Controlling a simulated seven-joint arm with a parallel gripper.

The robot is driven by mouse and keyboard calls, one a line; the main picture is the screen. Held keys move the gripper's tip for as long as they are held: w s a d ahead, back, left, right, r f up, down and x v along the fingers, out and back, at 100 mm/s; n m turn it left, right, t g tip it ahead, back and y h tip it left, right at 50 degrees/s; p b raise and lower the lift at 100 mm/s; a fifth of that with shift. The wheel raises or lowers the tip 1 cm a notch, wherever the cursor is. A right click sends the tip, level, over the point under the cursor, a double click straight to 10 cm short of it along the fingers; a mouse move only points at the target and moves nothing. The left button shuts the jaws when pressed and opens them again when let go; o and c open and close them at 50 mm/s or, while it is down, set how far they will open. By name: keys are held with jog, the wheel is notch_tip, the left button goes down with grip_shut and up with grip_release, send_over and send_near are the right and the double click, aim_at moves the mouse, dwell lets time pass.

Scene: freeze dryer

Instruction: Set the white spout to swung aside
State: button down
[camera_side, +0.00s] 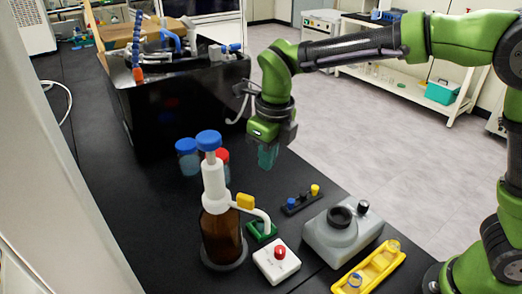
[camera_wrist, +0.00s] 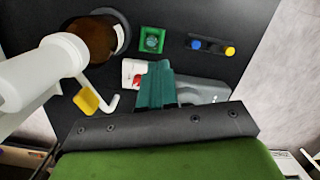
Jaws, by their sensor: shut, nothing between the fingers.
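The white spout (camera_side: 255,213) reaches out from the white-topped dispenser (camera_side: 213,185) on a brown bottle (camera_side: 222,235) and bends down at its end. A yellow piece (camera_side: 245,201) sits on it. In the side view its tip overlaps a green holder (camera_side: 254,236). In the wrist view the spout (camera_wrist: 110,103) shows left of my fingers, with its yellow piece (camera_wrist: 87,100). My gripper (camera_side: 267,156) is shut and empty, its teal fingers pointing down, above and behind the spout and apart from it. The fingers also show in the wrist view (camera_wrist: 155,85).
A white box with a red button (camera_side: 277,261), a grey device (camera_side: 342,234) and a yellow tray (camera_side: 369,270) stand at the front. A dark strip with coloured knobs (camera_side: 302,199) lies behind. Blue- and red-capped jars (camera_side: 188,158) stand behind the bottle.

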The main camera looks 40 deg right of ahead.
jog(key=w+d+f+n+g, duration=0.1)
jog(key=d+f+n+g, duration=0.1)
jog(key=d+f+g, duration=0.35)
jog(key=n+g+y, duration=0.5)
jog(key=n+y, duration=1)
jog(key=n, duration=0.3)
send_near(248, 198)
jog(key=x, duration=0.3)
jog(key=f+x, duration=0.1)
jog(key=x, duration=0.2)
jog(key=shift+w+a, duration=0.1)
jog(key=shift+w, duration=0.1)
